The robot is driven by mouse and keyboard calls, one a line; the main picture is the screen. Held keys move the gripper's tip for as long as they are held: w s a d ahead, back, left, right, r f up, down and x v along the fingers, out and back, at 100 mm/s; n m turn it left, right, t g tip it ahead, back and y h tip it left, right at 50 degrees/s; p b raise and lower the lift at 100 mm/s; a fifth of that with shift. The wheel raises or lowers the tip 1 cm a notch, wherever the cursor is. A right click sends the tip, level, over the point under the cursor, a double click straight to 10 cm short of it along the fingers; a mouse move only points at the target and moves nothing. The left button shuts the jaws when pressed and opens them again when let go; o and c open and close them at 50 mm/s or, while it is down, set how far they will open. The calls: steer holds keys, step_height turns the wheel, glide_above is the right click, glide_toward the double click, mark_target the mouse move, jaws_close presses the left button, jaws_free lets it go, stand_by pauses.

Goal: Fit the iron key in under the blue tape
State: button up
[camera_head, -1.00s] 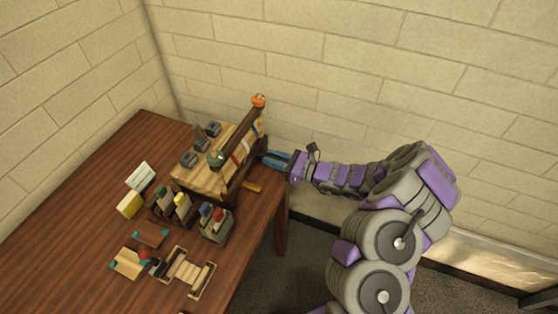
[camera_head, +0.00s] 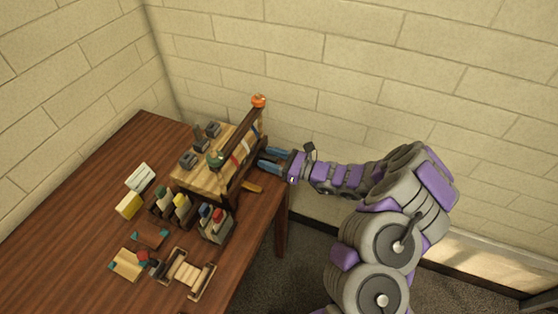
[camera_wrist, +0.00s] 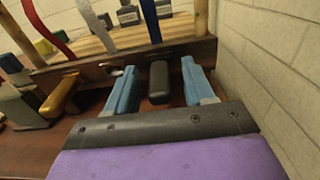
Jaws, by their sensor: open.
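In the wrist view the iron key (camera_wrist: 159,82) shows as a dark grey bar that sticks out from the front of the wooden rail (camera_wrist: 85,76). It is straight below the blue tape (camera_wrist: 151,20), and its inner end is hidden in the rail. My gripper (camera_wrist: 159,87) is open, with one blue finger on each side of the key and a visible gap to both. In the head view my gripper (camera_head: 275,160) is at the right side of the wooden stand (camera_head: 205,178); I cannot make out the key there.
A brass-coloured key (camera_wrist: 62,95) sticks out below the red tape (camera_wrist: 48,28). A dark hole (camera_wrist: 113,70) lies below the pale tape (camera_wrist: 95,24). Holders with coloured items (camera_head: 214,224) crowd the table's front. The brick wall (camera_wrist: 275,70) is close on the right.

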steer(key=shift+d, duration=0.1)
steer(key=p+v, duration=0.4)
steer(key=v, duration=1.3)
steer(key=shift+d, duration=0.15)
steer(key=s+a+r+n+g+h, duration=0.2)
steer(key=s+a+r+n+g, duration=0.4)
steer(key=s+r+n, duration=0.25)
steer(key=s+a+r+n+g+h, duration=0.2)
steer(key=s+a+r+n+g, duration=0.4)
steer(key=r, duration=0.3)
steer(key=s+d+r+n+t+h, duration=0.1)
steer(key=s+d+n+t+h, duration=0.1)
steer(key=s+d+h, duration=0.4)
steer(key=s+d+r+n+t+h, duration=0.1)
steer(key=s+d+n+h, duration=0.4)
steer(key=s, duration=0.9)
steer(key=d+t+h, duration=0.1)
steer(key=d+h, duration=0.1)
steer(key=d, duration=0.2)
steer(key=shift+s+r, duration=0.35)
steer(key=shift+r, duration=0.05)
